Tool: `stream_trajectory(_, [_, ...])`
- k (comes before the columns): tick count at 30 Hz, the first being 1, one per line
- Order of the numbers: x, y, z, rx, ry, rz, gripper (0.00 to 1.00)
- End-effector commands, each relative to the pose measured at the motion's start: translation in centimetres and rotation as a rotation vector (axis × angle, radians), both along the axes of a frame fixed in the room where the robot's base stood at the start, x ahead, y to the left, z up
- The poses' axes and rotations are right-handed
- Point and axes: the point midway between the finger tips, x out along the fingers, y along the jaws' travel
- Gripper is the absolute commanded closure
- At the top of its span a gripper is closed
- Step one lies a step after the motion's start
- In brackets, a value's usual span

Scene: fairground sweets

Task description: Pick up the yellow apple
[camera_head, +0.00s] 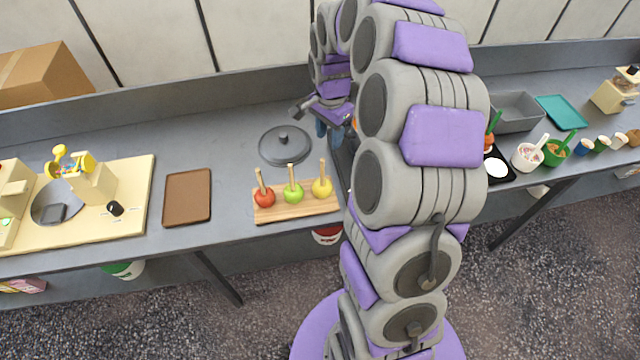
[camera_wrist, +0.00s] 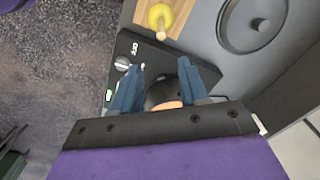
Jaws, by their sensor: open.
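The yellow apple (camera_head: 322,188) stands on a wooden board (camera_head: 262,217) at the right end of a row, with a stick pointing up. In the wrist view the yellow apple (camera_wrist: 158,18) is at the top edge, beyond my fingertips. My gripper (camera_wrist: 160,64) is open, its blue fingers apart and clear of the apple. In the head view my gripper (camera_head: 331,128) is partly hidden by my arm, behind the apple. A dark round item with an orange area (camera_wrist: 166,97) shows between the fingers; I cannot tell whether they touch it.
A red apple (camera_head: 264,198) and a green apple (camera_head: 293,193) stand left of the yellow one. A pot lid (camera_head: 285,145) lies behind the board. A black appliance with a knob (camera_wrist: 122,63) lies beneath my gripper. A brown tray (camera_head: 187,197) is further left.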

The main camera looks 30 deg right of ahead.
Motion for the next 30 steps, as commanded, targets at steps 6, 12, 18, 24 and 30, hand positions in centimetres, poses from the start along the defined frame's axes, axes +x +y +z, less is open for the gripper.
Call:
stream_trajectory(6, [0.0,0.9,-4.5,-0.005,0.007,0.003,0.56])
stream_trajectory(12, [0.0,1.1,-6.9,-0.009,0.001,0.003,0.56])
stream_trajectory(18, [0.0,0.7,-7.8,-0.003,0.001,0.003,0.56])
stream_trajectory(24, [0.0,1.2,-10.1,-0.002,0.004,0.005,0.56])
stream_trajectory(30, [0.0,1.7,-12.6,-0.005,0.004,0.003,0.56])
